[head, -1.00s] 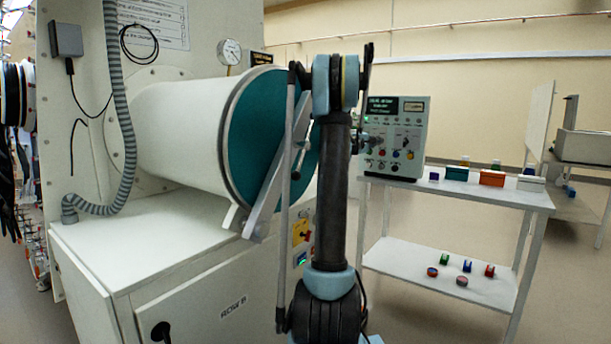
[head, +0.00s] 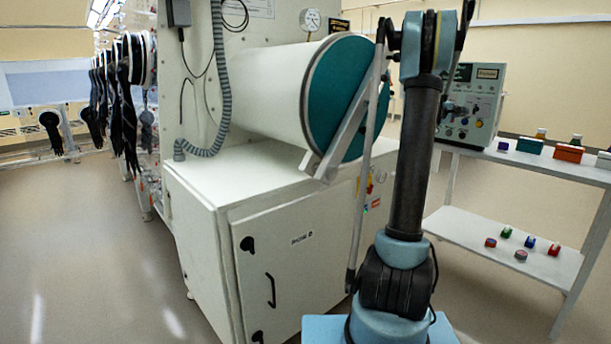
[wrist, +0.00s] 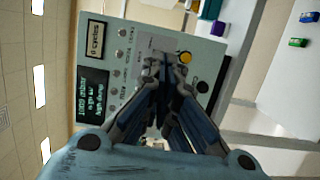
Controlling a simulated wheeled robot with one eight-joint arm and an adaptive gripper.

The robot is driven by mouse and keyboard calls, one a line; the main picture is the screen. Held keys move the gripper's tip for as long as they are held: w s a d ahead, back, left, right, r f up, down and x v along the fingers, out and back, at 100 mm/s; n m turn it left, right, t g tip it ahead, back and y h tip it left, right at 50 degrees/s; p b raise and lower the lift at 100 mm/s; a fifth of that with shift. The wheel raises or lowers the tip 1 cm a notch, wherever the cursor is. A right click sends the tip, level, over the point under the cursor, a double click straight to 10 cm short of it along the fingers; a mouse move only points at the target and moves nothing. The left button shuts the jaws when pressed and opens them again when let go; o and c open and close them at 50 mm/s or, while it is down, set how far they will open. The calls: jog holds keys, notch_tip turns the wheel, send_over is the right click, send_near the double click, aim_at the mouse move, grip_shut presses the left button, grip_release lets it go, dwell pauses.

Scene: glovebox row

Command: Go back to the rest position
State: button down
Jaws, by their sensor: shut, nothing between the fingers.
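My gripper (wrist: 167,75) shows in the wrist view with its fingers together and nothing between them. It points toward the grey control box (wrist: 120,75), whose knobs and screens lie behind the fingers; I cannot tell the gap between them. The control box (head: 482,105) is partly hidden behind my arm in the head view.
A white cylinder (head: 265,90) with a teal door (head: 340,90) projects over a white cabinet (head: 210,200) close to my arm. A shelf cart (head: 470,225) with coloured boxes and small parts stands at right. Black gloves (head: 125,95) hang at left. Open floor (head: 80,240) lies at left.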

jog(key=s+a+f+m+g+y, duration=0.1)
jog(key=s+a+f+m+y, duration=0.2)
jog(key=s+a, duration=0.65)
jog(key=s+a+f+m+g+y, duration=0.15)
jog(key=s+a+f, duration=0.25)
jog(key=s+a, duration=0.6)
jog(key=s+a+f+g+y, duration=0.1)
jog(key=s+a+f+y, duration=0.2)
jog(key=s+a+f, duration=0.5)
jog(key=s+a+f+g+y, duration=0.1)
jog(key=s+a+f+y, duration=0.3)
jog(key=s+a+f, duration=0.4)
jog(key=s+a+f+g+y, duration=0.1)
jog(key=s+a+f+y, duration=0.3)
jog(key=s, duration=1.2)
jog(key=a+f, duration=0.4)
jog(key=a, duration=0.3)
jog(key=shift+s, duration=0.2)
jog(key=shift+m+g+y, duration=0.25)
jog(key=shift+w+f, duration=0.1)
jog(key=shift+w+f, duration=0.15)
jog(key=shift+w, duration=0.2)
